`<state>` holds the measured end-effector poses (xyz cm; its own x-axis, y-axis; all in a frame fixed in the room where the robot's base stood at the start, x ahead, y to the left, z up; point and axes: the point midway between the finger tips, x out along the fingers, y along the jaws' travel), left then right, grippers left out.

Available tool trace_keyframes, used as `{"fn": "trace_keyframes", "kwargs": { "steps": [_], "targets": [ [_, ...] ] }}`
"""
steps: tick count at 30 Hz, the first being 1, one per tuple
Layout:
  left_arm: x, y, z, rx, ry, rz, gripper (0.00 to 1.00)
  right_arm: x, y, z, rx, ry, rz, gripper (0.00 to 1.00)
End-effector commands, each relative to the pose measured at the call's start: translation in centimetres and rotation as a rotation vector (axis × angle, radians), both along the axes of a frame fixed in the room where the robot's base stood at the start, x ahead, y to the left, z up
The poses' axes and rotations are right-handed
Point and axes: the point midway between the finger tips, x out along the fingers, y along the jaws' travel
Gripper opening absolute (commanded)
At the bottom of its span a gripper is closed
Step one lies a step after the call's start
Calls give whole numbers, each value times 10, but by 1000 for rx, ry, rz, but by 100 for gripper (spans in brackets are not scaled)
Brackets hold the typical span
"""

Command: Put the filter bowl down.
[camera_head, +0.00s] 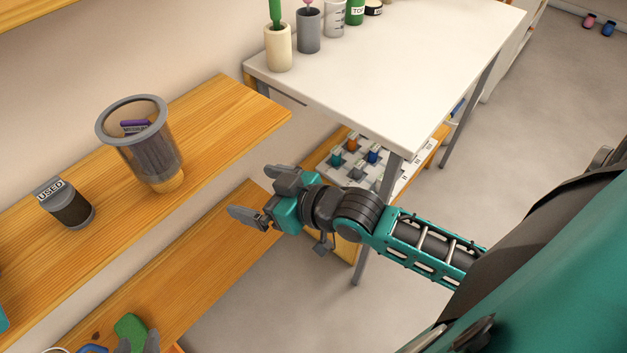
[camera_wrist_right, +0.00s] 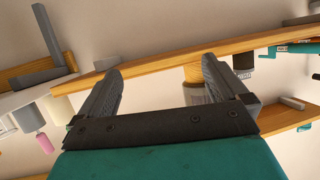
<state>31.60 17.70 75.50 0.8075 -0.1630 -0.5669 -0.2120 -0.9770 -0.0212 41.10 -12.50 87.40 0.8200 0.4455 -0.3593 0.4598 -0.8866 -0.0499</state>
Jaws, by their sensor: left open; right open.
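The filter bowl (camera_head: 146,145) is a clear smoky cup with a grey rim and an amber base. It stands upright on the upper wooden shelf (camera_head: 225,110), with a purple-marked item showing inside. In the right wrist view, which is turned over, the bowl (camera_wrist_right: 194,92) appears between the fingers, beyond them.
A dark pot labelled USED (camera_head: 67,204) stands left of the bowl. A lower wooden shelf (camera_head: 205,270) runs beneath. A white table (camera_head: 410,75) with several containers is at the back right. Below it lies a board (camera_head: 352,172) with coloured parts. The upper shelf's right end is clear.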

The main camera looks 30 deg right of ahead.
Motion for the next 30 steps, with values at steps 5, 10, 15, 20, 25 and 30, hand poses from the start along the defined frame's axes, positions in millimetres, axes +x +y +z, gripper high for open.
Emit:
{"fn": "trace_keyframes", "kwargs": {
  "steps": [5,10,15,20,25,30],
  "targets": [
    [-1,0,0,0,2,0,43,-54,-32,-79,-71,123,-179,100],
    [-2,0,-1,-1,4,0,43,-90,-49,-115,-134,190,-251,100],
    [-2,0,-1,0,5,0,43,-97,-53,-120,-149,200,-262,100],
    [-2,0,-1,0,5,0,43,-97,-53,-120,-149,200,-261,100],
    [-2,0,-1,0,5,0,51,-96,-53,-120,-147,200,-260,100],
    [-2,0,-1,0,5,0,43,-96,-52,-120,-147,200,-260,87]
  ]
}}
